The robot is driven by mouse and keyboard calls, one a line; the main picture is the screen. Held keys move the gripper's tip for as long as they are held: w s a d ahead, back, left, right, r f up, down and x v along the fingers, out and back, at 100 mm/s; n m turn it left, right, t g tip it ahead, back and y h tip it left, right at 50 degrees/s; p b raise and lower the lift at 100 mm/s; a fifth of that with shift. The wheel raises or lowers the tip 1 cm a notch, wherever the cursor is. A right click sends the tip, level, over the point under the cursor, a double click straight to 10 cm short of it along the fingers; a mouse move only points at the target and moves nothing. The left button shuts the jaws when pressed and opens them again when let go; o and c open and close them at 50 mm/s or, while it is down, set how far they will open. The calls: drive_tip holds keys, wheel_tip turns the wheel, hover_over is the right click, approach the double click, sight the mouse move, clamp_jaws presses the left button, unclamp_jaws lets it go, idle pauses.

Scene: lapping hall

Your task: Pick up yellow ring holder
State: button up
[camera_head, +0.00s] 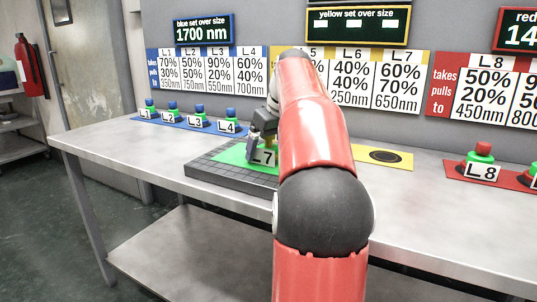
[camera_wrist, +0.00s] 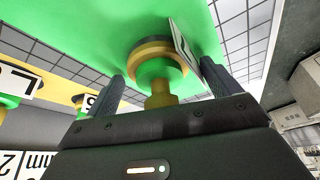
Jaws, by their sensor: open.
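The yellow ring holder labelled L 7 (camera_head: 264,157) stands on a green sheet (camera_head: 236,154) atop a dark gridded plate. In the wrist view the holder (camera_wrist: 158,92) shows a yellow knob and neck, a yellow ring and a green body, with its white label plate (camera_wrist: 184,50) at its right side. My gripper (camera_wrist: 164,82) is open, with one finger on each side of the knob. Whether either finger touches it I cannot tell. In the head view my gripper (camera_head: 262,135) is at the holder, and my arm hides part of the area to the right.
Several blue holders (camera_head: 196,122) stand on a blue mat at the left. A yellow mat (camera_head: 402,164) with a black disc lies right of my arm. A red holder, L 8 (camera_head: 481,171), stands on a red mat at the right. The steel table's front strip (camera_head: 150,160) is clear.

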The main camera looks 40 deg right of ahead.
drive_tip(key=c, duration=1.2)
